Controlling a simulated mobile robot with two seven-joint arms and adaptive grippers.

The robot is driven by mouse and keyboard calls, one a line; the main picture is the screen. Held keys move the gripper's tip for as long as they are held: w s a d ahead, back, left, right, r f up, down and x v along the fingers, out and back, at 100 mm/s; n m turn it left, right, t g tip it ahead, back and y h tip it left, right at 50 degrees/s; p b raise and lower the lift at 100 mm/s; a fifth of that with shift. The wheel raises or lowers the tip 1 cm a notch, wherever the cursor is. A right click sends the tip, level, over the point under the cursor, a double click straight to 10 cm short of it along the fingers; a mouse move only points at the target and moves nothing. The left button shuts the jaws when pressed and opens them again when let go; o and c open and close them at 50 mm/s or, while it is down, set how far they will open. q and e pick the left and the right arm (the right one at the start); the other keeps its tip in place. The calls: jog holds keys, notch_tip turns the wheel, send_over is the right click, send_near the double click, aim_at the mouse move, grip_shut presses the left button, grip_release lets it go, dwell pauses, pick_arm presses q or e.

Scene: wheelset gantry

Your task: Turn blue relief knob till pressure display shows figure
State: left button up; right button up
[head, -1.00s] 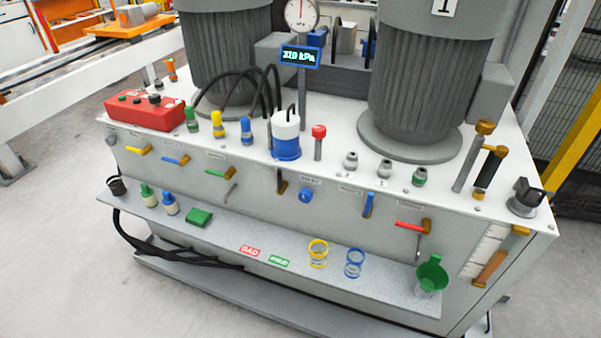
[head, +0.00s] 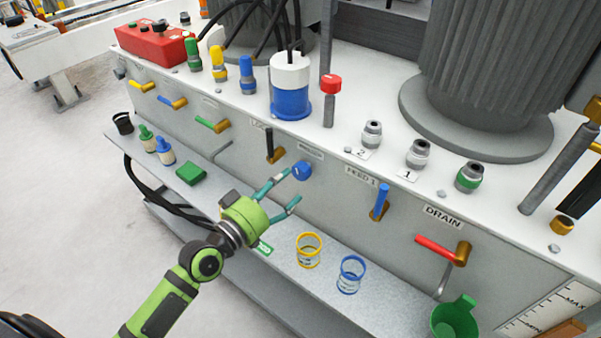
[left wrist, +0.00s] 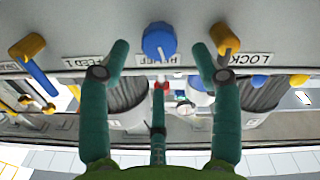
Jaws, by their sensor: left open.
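The blue relief knob (head: 302,170) sits on the grey front panel beside its small label. It shows in the left wrist view (left wrist: 159,41) at top centre, with a pale pointer mark on its face. My left gripper (head: 295,190) is open in front of the panel, close to the knob. In the left wrist view its teal fingers (left wrist: 160,62) stand on either side of the knob, apart from it. The pressure display is out of the head view now. My right gripper is not in view.
The LOCK lever (head: 270,145) is left of the knob, and the blue FEED 1 lever (head: 380,202) is right. A blue-white canister (head: 291,88) stands above.

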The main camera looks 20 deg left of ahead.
aim_at(298, 174)
pick_arm(q)
jog(key=x, duration=0.6)
jog(key=c, duration=1.1)
